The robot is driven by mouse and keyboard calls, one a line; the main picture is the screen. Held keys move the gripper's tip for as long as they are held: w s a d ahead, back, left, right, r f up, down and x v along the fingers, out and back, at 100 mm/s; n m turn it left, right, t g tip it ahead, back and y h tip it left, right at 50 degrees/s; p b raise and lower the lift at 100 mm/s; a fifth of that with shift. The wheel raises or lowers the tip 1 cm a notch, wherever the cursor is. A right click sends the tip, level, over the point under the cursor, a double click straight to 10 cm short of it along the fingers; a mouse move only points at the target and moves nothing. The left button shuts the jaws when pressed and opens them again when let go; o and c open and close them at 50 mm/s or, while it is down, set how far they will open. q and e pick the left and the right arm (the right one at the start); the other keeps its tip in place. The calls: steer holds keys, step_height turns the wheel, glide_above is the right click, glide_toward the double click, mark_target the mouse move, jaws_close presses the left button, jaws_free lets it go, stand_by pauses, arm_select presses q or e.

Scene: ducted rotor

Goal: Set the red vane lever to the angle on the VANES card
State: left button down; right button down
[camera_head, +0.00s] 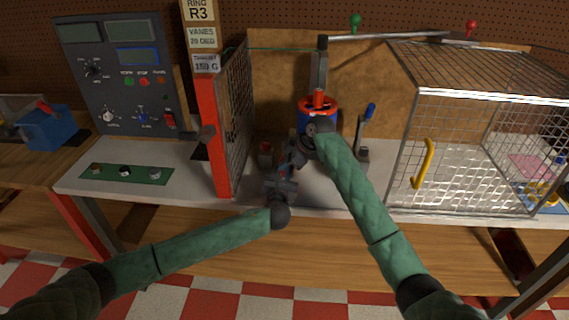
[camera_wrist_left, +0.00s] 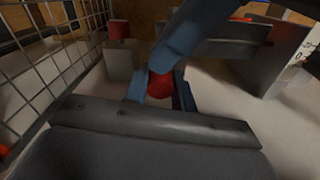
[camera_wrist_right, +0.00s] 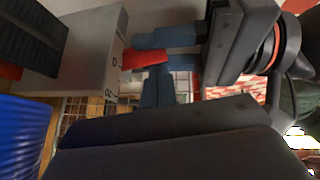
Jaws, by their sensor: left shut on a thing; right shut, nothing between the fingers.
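In the right wrist view, the red vane lever (camera_wrist_right: 142,59) sticks out from a grey block (camera_wrist_right: 85,45) with scale marks. My left gripper (camera_wrist_right: 165,50) is shut on the lever's end. In the left wrist view the lever's red tip (camera_wrist_left: 160,85) shows between the left fingers (camera_wrist_left: 163,92). The right gripper (camera_wrist_right: 168,80) is shut and empty, just beside the left fingers. A finger of it crosses the left wrist view (camera_wrist_left: 183,40). In the head view, arms and grippers hide the lever. The VANES card (camera_head: 202,37) shows a degree value that looks like 29, blurred.
The blue and orange rotor duct (camera_head: 318,108) stands behind my grippers. A mesh screen with a red post (camera_head: 212,135) is left of them, a wire cage (camera_head: 470,140) to the right. A blue-handled lever (camera_head: 368,115) and a red-topped box (camera_head: 266,148) stand close by.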

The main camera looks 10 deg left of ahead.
arm_select(q)
steer(key=shift+d, duration=0.1)
arm_select(e)
steer(key=shift+d+f, duration=0.15)
steer(key=shift+f, duration=0.9)
arm_select(q)
steer(key=c, duration=1.2)
jaws_free()
steer(key=shift+r, duration=0.1)
steer(key=shift+o, duration=0.2)
arm_select(e)
steer(key=shift+r, duration=0.1)
